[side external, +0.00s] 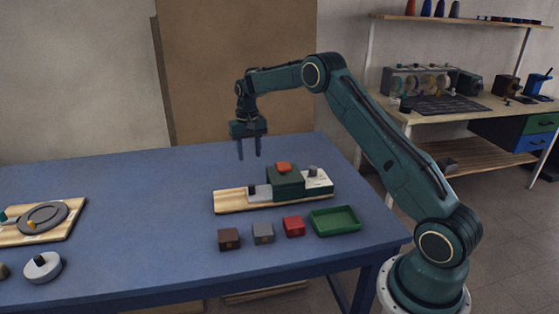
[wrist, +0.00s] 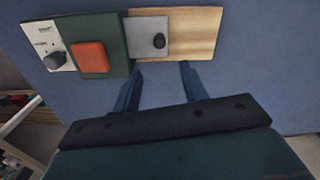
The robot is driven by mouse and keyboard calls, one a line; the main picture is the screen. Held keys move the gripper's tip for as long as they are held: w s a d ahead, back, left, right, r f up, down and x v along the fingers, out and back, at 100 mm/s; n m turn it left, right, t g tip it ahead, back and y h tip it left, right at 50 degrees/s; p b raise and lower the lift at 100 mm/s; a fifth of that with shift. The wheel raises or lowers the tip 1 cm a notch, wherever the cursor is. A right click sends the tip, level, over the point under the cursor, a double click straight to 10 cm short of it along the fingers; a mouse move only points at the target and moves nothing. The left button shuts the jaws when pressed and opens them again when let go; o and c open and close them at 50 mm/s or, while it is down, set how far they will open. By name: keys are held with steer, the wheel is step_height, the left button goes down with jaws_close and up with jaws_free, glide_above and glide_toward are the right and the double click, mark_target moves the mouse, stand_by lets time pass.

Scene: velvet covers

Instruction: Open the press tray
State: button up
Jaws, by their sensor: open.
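The press stands on a light wooden board (side external: 232,203). Its dark green block (side external: 285,186) carries an orange-red button (side external: 283,167). A grey press tray (side external: 264,196) with a dark knob shows at the block's left side; in the wrist view the tray (wrist: 142,42) and its knob (wrist: 158,40) lie to the right of the block (wrist: 117,60). My gripper (side external: 249,158) is open and empty, fingers pointing down, above the table and apart from the press. In the wrist view my gripper (wrist: 160,72) shows both fingertips just below the board's edge.
A white panel (side external: 319,182) with a grey knob is on the board's right end. In front stand brown (side external: 228,239), grey (side external: 263,233) and red (side external: 294,226) blocks and a green dish (side external: 335,221). The blue table between is clear.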

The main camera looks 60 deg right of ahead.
mark_target(251, 185)
steer(key=shift+f, duration=0.15)
step_height(251, 185, down, 14)
steer(key=shift+r, duration=0.25)
stand_by(0.5)
jaws_close()
